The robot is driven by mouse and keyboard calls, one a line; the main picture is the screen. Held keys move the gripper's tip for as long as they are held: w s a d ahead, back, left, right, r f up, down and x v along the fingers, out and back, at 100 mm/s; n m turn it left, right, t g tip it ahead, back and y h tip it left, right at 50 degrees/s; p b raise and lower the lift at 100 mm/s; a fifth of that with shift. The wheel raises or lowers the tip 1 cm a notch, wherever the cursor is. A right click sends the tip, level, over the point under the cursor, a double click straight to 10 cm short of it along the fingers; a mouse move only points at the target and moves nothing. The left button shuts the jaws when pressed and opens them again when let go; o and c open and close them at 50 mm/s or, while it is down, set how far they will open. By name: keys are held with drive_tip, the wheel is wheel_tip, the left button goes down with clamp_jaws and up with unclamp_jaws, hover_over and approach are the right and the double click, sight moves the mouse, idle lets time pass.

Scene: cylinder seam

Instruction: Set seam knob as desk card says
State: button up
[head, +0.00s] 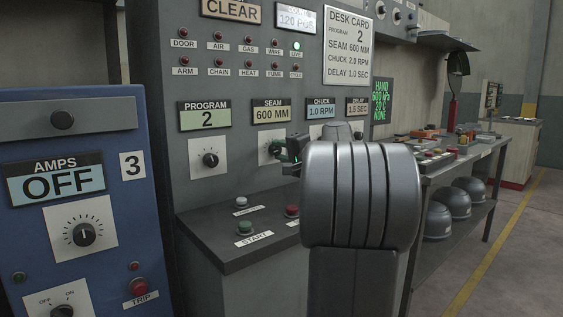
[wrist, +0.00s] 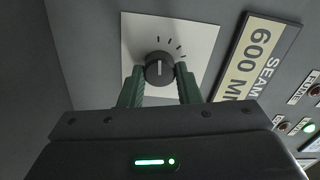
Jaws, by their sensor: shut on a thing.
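The desk card (head: 349,46) on the panel reads program 2, seam 600 mm, chuck 2.0 rpm, delay 1.0 sec. The seam display (head: 271,111) reads 600 MM; it also shows in the wrist view (wrist: 256,58). The seam knob (wrist: 159,68) is black with a white pointer line, on a white plate with tick marks. My gripper (wrist: 160,82) has its green fingers on both sides of the knob, shut on it. In the head view my gripper (head: 290,152) is at the seam knob, which my arm partly hides.
The program display (head: 207,116) reads 2, chuck (head: 320,108) reads 1.0 RPM, and delay (head: 358,106) reads 1.5 SEC. The program knob (head: 210,159) is left of my gripper. Start (head: 244,228) and red (head: 291,211) buttons sit on the ledge below. A blue amps cabinet (head: 110,230) stands at left.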

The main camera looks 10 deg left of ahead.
drive_tip(key=shift+n, duration=0.4)
drive_tip(key=o, duration=1)
drive_tip(key=v, duration=1.4)
drive_tip(key=shift+a+p, duration=0.1)
drive_tip(key=shift+p, duration=0.2)
drive_tip(key=x, duration=1.3)
drive_tip(key=shift+w+a+b, duration=0.3)
drive_tip(key=shift+b, duration=0.1)
drive_tip(key=shift+s, duration=0.1)
